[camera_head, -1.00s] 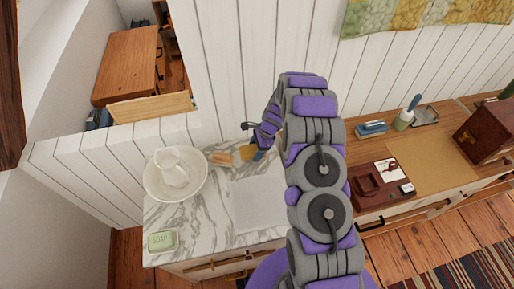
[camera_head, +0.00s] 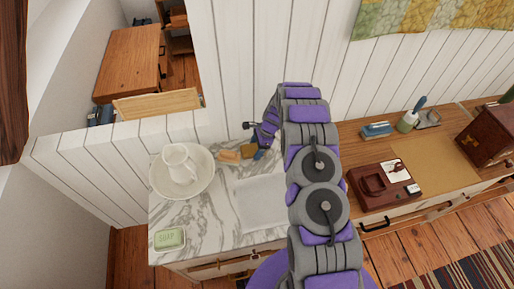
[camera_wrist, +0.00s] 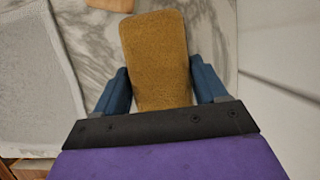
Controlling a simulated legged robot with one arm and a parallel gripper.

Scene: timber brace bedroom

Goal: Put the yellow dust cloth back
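The yellow dust cloth (camera_wrist: 158,60) is a mustard-coloured, folded rectangular pad. In the wrist view it lies lengthwise between the two blue fingers of my gripper (camera_wrist: 160,88). A finger meets each of its long sides, and the gripper looks shut on it. Its near end is hidden behind the dark palm. In the head view the cloth (camera_head: 248,150) is at the back of the marble top, partly covered by my gripper (camera_head: 259,153). I cannot tell whether it rests on the marble or is slightly raised.
A wooden item (camera_head: 229,156) lies just left of the cloth. A white bowl with a pitcher (camera_head: 157,188) and green soap (camera_head: 170,239) stand further left. A pale grey mat (camera_head: 262,205) lies in front. A wooden desk (camera_head: 349,137) with several items is at right.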

